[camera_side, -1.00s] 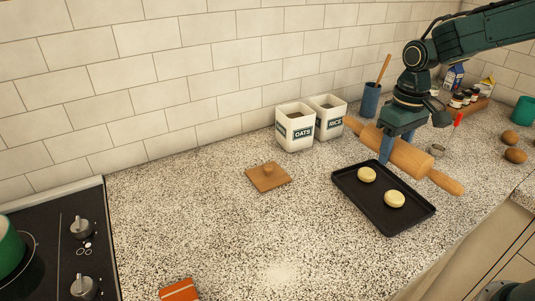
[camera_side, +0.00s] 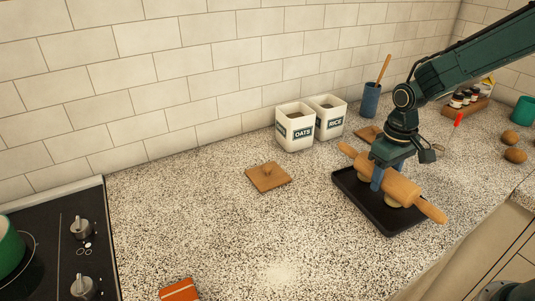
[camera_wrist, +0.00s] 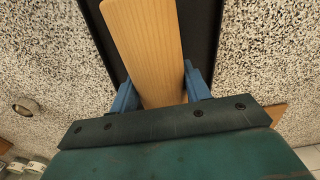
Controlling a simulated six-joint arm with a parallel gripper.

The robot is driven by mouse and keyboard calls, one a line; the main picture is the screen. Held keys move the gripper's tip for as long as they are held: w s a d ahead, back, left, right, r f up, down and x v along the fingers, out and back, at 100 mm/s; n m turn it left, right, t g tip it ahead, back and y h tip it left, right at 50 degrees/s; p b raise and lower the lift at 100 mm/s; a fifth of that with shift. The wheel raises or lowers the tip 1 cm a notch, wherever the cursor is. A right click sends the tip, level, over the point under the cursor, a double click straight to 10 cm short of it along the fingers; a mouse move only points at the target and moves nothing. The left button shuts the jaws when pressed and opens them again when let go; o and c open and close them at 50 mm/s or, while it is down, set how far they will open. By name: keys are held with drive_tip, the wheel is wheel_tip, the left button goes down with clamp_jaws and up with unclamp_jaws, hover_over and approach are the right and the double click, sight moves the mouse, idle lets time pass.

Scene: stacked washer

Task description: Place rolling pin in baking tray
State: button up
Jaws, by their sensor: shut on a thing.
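A wooden rolling pin (camera_side: 402,189) is held in my gripper (camera_side: 378,178), whose blue fingers are shut around its barrel. The pin lies over the black baking tray (camera_side: 366,205), running from the back left to the front right, with its handles reaching to or past the tray's rim. The wrist view shows the barrel (camera_wrist: 150,50) between the blue fingers (camera_wrist: 158,95), with the dark tray (camera_wrist: 205,30) beneath.
Open OATS (camera_side: 295,131) and RICE (camera_side: 330,121) canisters stand behind the tray. A wooden lid (camera_side: 268,177) lies to the left, another (camera_side: 368,133) behind. A blue utensil pot (camera_side: 370,100) is at the back. The counter left of the tray is mostly clear.

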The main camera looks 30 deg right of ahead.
drive_tip(key=shift+f, duration=0.15)
drive_tip(key=shift+f, duration=0.2)
drive_tip(key=o, duration=1.4)
drive_tip(key=shift+c, duration=0.2)
drive_tip(key=shift+r, duration=0.1)
wheel_tip(320, 180, up, 12)
drive_tip(key=shift+r, duration=0.1)
